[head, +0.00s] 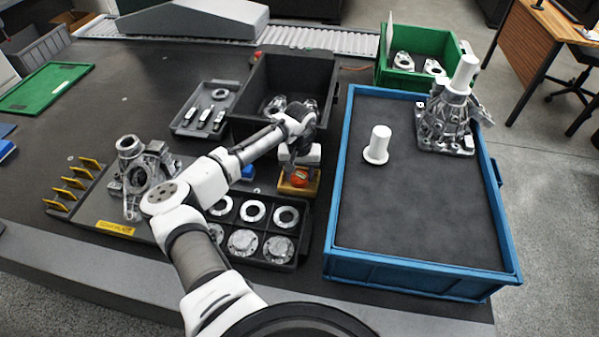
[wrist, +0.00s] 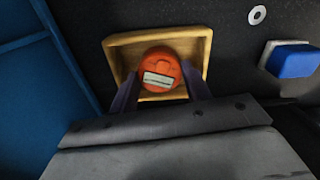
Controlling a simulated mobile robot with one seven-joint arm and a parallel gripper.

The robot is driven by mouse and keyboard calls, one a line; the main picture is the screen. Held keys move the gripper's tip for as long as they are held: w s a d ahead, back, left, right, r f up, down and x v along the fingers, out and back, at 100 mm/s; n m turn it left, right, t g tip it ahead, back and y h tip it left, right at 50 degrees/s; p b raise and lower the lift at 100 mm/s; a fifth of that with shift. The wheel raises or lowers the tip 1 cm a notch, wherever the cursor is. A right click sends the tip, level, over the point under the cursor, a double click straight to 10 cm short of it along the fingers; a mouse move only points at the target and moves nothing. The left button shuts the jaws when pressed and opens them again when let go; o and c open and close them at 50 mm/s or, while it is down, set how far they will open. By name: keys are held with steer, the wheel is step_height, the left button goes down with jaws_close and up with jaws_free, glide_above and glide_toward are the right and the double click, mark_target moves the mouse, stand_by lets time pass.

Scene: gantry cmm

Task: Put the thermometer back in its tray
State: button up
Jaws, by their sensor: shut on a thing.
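The thermometer (wrist: 160,68) is a round orange body with a pale display, seen in the wrist view between the fingers of my gripper (wrist: 160,90). My gripper is shut on it. The tray (wrist: 119,52) is a small yellow-tan box with raised walls, and the thermometer lies within its outline. I cannot tell if the thermometer touches the tray floor. In the head view the gripper (head: 300,170) points down over the tray (head: 298,192), and the orange thermometer (head: 299,179) shows partly behind the fingers.
A large blue-walled crate (head: 420,272) stands right of the tray. A black tray (head: 271,263) of round metal parts lies in front, and a dark bin (head: 290,70) stands behind. A blue-and-white block (wrist: 294,62) lies near the tray. A metal casting (head: 140,170) stands left.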

mark_target(300, 176)
steer(key=shift+f, duration=0.1)
steer(key=o, duration=0.8)
step_height(300, 176, up, 12)
steer(key=b, duration=0.3)
steer(key=shift+r, duration=0.2)
